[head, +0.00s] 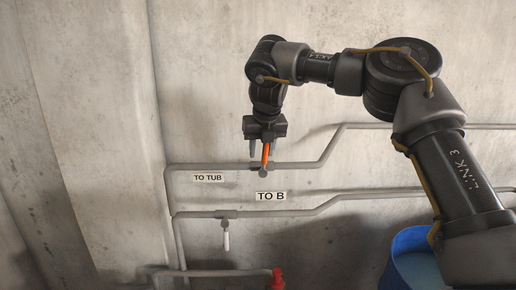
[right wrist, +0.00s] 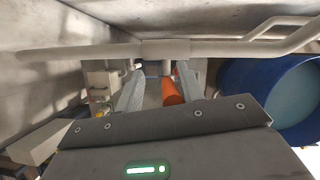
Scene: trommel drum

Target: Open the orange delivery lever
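The orange lever (head: 266,154) stands up from a valve on the upper pipe, beside the "TO TUB" label (head: 208,178). My right gripper (head: 262,150) points down over it, with its fingers apart. In the right wrist view the orange lever (right wrist: 171,86) lies between the two fingers of the gripper (right wrist: 160,84), closer to the right finger; I cannot tell whether it touches that finger. There is a clear gap between the lever and the left finger. My left gripper is not in view.
A red object (head: 277,279) is at the bottom edge. A blue barrel (head: 407,244) stands at right. The concrete wall (head: 205,75) is behind the pipes.

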